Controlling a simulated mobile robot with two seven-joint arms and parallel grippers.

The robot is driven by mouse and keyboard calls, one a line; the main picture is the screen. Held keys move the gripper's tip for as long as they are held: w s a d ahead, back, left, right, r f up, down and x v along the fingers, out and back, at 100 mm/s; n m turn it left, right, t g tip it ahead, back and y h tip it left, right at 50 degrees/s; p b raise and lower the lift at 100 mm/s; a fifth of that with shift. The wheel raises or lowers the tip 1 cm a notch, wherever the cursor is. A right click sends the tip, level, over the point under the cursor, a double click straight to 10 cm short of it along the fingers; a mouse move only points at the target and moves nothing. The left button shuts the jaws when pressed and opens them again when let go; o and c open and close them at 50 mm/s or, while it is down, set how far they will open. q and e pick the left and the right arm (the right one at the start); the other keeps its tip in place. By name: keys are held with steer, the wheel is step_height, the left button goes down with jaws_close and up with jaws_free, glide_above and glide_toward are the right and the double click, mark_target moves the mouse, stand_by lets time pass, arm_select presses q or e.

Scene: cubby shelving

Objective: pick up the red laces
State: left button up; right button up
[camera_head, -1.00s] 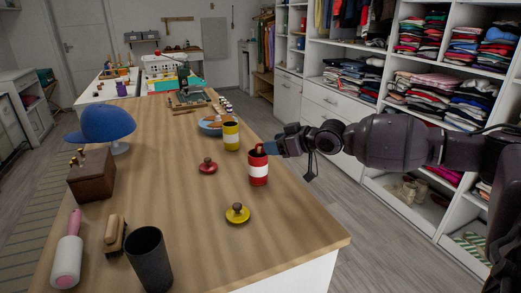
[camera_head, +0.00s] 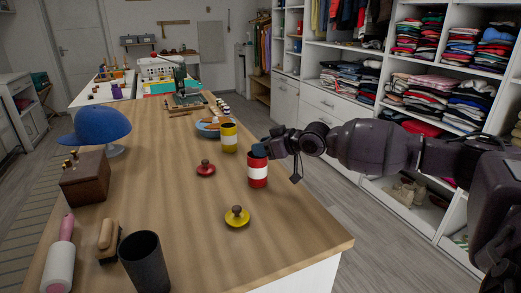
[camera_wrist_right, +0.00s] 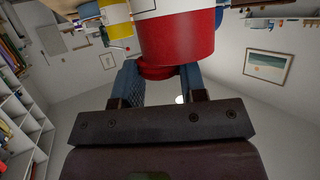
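A red canister with a white band (camera_head: 258,171) stands upright on the wooden table. The red laces are hidden by my gripper in the head view. In the right wrist view a red rounded piece (camera_wrist_right: 160,72), which looks like the laces, shows at the mouth of the canister (camera_wrist_right: 178,38). My right gripper (camera_head: 259,150) is at the canister's top, reaching in from the right. Its blue fingers stand apart on either side of the red piece (camera_wrist_right: 161,80); contact is not clear. My left gripper is not in view.
A yellow-and-white canister (camera_head: 228,138) stands behind, near a blue plate (camera_head: 207,127). A red lid (camera_head: 205,169) and a yellow lid (camera_head: 237,217) lie on the table (camera_head: 180,230). A black cup (camera_head: 146,262), brush (camera_head: 109,238), wooden box (camera_head: 86,178) and blue cap (camera_head: 98,124) are at left.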

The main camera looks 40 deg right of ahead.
steer(key=shift+c, duration=0.4)
step_height(320, 180, up, 20)
steer(key=p, duration=0.2)
steer(key=shift+p, duration=0.3)
